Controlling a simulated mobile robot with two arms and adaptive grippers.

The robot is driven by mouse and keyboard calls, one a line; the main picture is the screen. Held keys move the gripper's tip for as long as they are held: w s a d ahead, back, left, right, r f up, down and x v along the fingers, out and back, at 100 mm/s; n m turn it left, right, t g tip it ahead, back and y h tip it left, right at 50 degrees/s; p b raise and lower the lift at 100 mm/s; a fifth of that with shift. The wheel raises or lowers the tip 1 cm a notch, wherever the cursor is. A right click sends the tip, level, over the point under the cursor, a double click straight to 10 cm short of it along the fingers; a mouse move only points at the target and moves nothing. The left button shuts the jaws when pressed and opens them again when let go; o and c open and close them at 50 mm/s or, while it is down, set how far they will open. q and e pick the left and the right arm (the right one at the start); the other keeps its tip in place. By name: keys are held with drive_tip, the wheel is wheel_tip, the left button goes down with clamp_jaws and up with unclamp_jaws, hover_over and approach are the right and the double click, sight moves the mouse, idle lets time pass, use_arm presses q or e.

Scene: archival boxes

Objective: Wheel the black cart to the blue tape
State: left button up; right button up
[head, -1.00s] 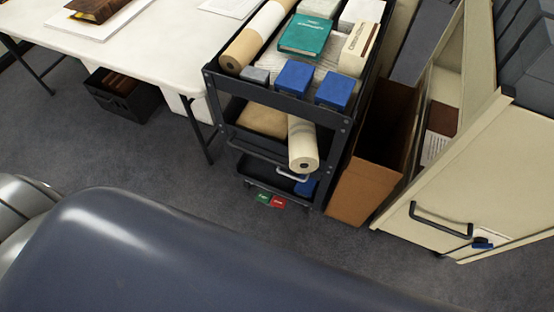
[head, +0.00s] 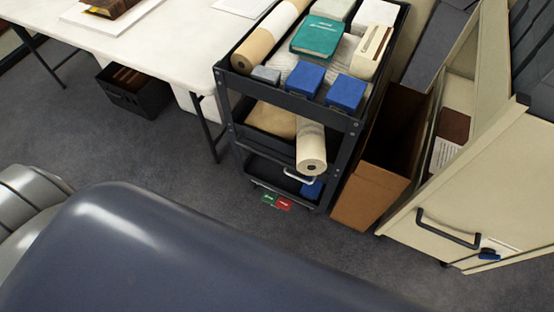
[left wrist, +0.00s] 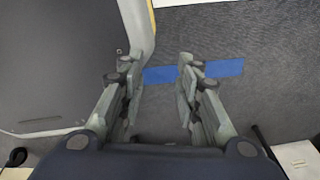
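The black cart (head: 289,103) stands between the white table and a brown box in the head view. Its top tray holds paper rolls, a teal book, blue boxes and pale boxes; a roll sticks out of a lower shelf. A red and green tag pair (head: 276,202) shows low at its front end. The blue tape (left wrist: 193,72) lies on the grey floor in the left wrist view, beyond my left gripper (left wrist: 158,78). That gripper's fingers are apart with nothing between them, away from the cart. My right gripper is in neither view.
The white table (head: 150,55) with a dark crate (head: 134,92) beneath is left of the cart. A brown box (head: 372,180) and a cream cabinet (head: 452,190) with a black handle stand close on the right.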

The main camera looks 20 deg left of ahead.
use_arm(q)
drive_tip(key=w+a+m+t+b, duration=0.3)
drive_tip(key=w+a+b, duration=0.2)
drive_tip(key=w, duration=0.6)
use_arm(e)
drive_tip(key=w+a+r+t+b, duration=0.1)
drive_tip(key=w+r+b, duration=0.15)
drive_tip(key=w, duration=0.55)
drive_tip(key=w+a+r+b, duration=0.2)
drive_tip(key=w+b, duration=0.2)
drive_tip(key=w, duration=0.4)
use_arm(q)
drive_tip(key=m+t+h+b, duration=0.2)
drive_tip(key=m+t+b, duration=0.6)
drive_tip(key=m+t, duration=0.4)
approach(265, 157)
drive_tip(key=m, duration=0.1)
drive_tip(key=shift+g+y, duration=0.3)
drive_tip(key=x, duration=0.9)
drive_tip(key=shift+w+d+r, duration=0.1)
drive_tip(key=shift+w+d, duration=0.05)
drive_tip(key=shift+w, duration=0.8)
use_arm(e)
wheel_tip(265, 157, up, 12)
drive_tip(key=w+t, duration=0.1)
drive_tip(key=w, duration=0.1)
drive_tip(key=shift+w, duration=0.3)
use_arm(q)
clamp_jaws()
